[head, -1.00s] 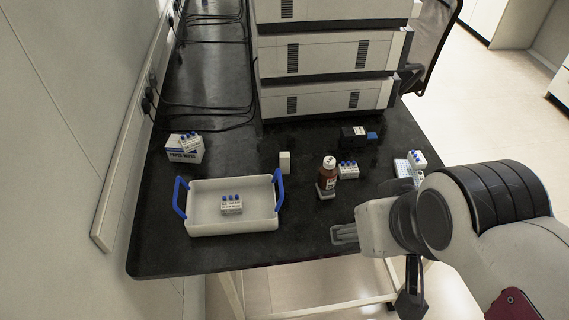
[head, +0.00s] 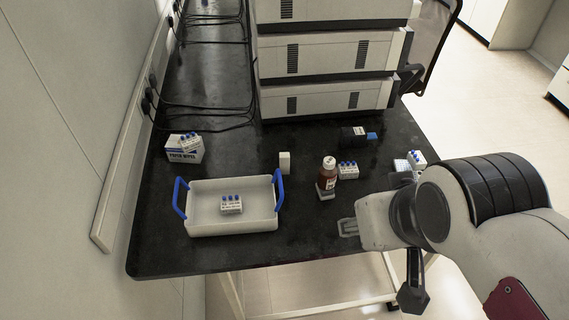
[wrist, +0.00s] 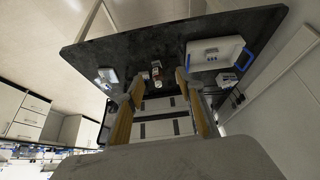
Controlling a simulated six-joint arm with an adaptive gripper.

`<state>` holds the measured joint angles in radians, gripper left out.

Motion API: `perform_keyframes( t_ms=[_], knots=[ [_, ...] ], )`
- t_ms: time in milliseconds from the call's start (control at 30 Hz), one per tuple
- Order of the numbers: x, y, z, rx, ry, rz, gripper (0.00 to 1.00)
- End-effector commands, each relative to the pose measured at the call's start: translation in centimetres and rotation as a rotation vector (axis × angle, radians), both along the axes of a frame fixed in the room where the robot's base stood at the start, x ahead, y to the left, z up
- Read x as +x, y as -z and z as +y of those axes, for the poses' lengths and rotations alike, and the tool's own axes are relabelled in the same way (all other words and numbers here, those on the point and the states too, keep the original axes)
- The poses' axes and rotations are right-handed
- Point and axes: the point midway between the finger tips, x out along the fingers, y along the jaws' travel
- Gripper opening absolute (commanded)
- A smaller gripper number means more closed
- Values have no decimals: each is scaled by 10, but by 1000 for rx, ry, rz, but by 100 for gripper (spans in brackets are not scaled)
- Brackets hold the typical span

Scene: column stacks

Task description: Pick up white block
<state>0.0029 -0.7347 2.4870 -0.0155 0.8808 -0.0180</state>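The white block (head: 285,162) is small and plain. It stands upright on the black bench, just behind the right end of the white tray and left of the brown bottle. I cannot make it out clearly in the wrist view. My gripper (head: 348,228) is in front of the bottle and to the right of the tray, apart from the block. In the wrist view its two fingers (wrist: 160,80) are spread, with nothing held between them.
The white tray (head: 262,226) with blue handles holds a small blue-capped vial rack (head: 231,204). The brown bottle (head: 327,172) stands beside another vial rack (head: 348,170). Stacked instruments (head: 325,100) close off the back. Bench around the block is clear.

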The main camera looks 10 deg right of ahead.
Motion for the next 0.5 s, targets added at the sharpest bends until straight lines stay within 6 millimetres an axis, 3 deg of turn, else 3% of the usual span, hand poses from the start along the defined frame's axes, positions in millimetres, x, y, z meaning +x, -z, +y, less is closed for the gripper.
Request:
perform_keyframes(
  t_ms=[167,500],
  knots=[
    [30,-16,-13,-82,-51,-47,38],
    [126,-68,-50,-369,-244,-193,38]
  ],
)
